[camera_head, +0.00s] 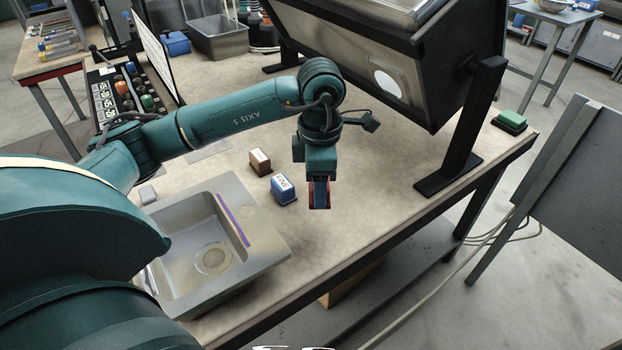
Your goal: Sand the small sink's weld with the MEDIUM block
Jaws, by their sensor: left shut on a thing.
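The small sink (268,225) is a grey metal basin lying at the front left of the workbench. A purple line (234,219) runs along its right inner edge, where the weld seems to be. My left gripper (319,183) points down to the right of the sink, shut on a block (320,198) with reddish sides and a dark middle. No label on the held block can be read, so I cannot tell its grade. A blue block marked FINE (284,189) stands just left of the gripper. A brown block (260,161) stands behind it. My right gripper is not in view.
A large sink in a black tilting rack (487,110) stands at the back right. A green-topped pad (510,121) lies at the right corner. A control panel (128,97) and a grey bin (217,40) stand at the back left. The bench front right of the gripper is clear.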

